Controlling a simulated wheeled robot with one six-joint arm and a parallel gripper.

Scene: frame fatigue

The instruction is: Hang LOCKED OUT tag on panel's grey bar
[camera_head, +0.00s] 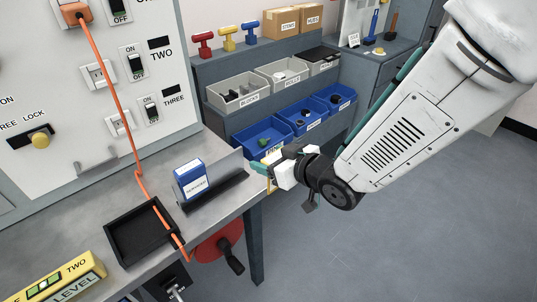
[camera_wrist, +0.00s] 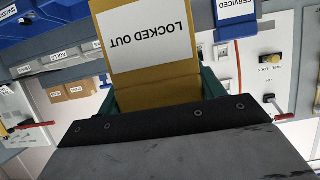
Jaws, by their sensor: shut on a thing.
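My gripper (camera_head: 265,170) is shut on the yellow LOCKED OUT tag (camera_wrist: 150,40), held beyond the right end of the bench. In the wrist view the tag's white label reads upside down between my teal fingers. In the head view the tag (camera_head: 271,182) is nearly edge-on, a thin yellow strip by the fingers. The white panel (camera_head: 60,90) stands at the left, well apart from the tag. The tag's top end is hidden.
Blue bins (camera_head: 268,140) stand behind. A red reel (camera_head: 220,243) is at the bench's front.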

